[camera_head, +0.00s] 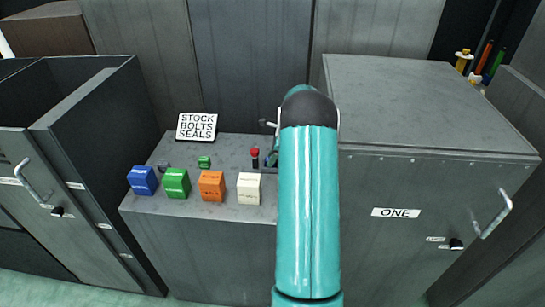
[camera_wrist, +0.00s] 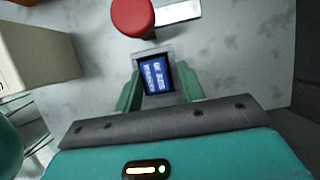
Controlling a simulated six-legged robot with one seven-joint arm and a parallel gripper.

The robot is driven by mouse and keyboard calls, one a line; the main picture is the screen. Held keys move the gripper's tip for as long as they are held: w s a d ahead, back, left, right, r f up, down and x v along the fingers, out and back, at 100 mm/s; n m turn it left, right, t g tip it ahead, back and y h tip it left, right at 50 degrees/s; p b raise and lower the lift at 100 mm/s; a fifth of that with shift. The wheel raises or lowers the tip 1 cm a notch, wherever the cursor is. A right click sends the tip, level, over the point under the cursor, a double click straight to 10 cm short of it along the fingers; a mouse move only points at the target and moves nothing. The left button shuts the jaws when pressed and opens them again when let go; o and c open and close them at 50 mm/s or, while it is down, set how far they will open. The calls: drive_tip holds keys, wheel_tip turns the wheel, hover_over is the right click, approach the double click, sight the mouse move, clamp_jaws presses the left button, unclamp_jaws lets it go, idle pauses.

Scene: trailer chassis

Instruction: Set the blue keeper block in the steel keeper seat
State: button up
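The blue keeper block (camera_wrist: 155,76) shows in the wrist view with white lettering on its face. It sits inside a grey square surround that looks like the steel keeper seat (camera_wrist: 153,53). How deep it sits I cannot tell. My gripper (camera_wrist: 161,78) has its two green fingers apart, one on each side of the block and surround. A gap shows beside the right finger; the left finger is very close to the surround. In the head view my teal arm hides most of this spot.
A red knob (camera_wrist: 132,16) stands just beyond the seat, also seen in the head view (camera_head: 254,152). Labelled blue (camera_head: 142,180), green (camera_head: 176,183), orange (camera_head: 212,186) and white (camera_head: 249,188) blocks line the bench's front edge. Grey cabinets flank the bench.

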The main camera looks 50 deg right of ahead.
drive_tip(key=shift+s+a+f, duration=0.2)
drive_tip(key=shift+f, duration=0.2)
drive_tip(key=shift+s+a+f, duration=0.15)
drive_tip(key=shift+a+f, duration=0.05)
drive_tip(key=shift+f, duration=0.15)
drive_tip(key=shift+w+r, duration=0.1)
drive_tip(key=shift+r, duration=0.4)
drive_tip(key=v, duration=0.8)
drive_tip(key=shift+w+d, duration=0.1)
drive_tip(key=shift+w, duration=0.15)
drive_tip(key=shift+r, duration=0.2)
drive_tip(key=w+a+r+n, duration=0.2)
drive_tip(key=a+r+n, duration=0.4)
drive_tip(key=a+r, duration=0.5)
drive_tip(key=s+a+r+n+h, duration=0.1)
drive_tip(key=s+a+r+n, duration=0.15)
drive_tip(key=a, duration=0.45)
drive_tip(key=s+a+r+n, duration=0.2)
drive_tip(key=a+r+n, duration=0.15)
drive_tip(key=a, duration=0.25)
drive_tip(key=s+a+r+n+h, duration=0.1)
drive_tip(key=s+a+r+n, duration=0.1)
drive_tip(key=a+n, duration=0.35)
drive_tip(key=s+a+f+n+t, duration=0.1)
drive_tip(key=s+a+n, duration=0.9)
drive_tip(key=s+a, duration=0.5)
drive_tip(key=shift+s+a+n+t+h, duration=0.2)
drive_tip(key=shift+a+n+t+h, duration=0.1)
drive_tip(key=shift+a+n+t, duration=0.1)
